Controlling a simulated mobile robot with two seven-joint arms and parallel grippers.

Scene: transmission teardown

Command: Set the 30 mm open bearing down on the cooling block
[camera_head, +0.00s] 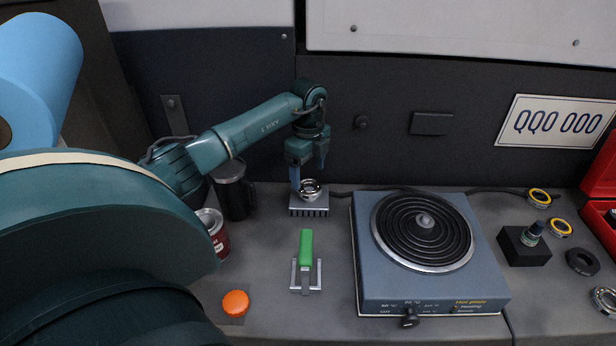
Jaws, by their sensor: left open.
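A metal ring-shaped bearing (310,188) sits on top of the cooling block (309,210), a small grey finned block at the middle of the bench. It looks to lie flat on the block, a little toward its right side. My left gripper (308,174) points down just above and behind the bearing, with its fingers apart. One finger is close to the bearing's left side, and I cannot tell whether it touches. My right gripper is not in view.
A hot plate (372,285) with a coil stands to the right of the block. A dark mug (233,192), a red can (216,238) and an orange cap (236,303) are at left. Yellow-ringed parts (539,198) lie far right.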

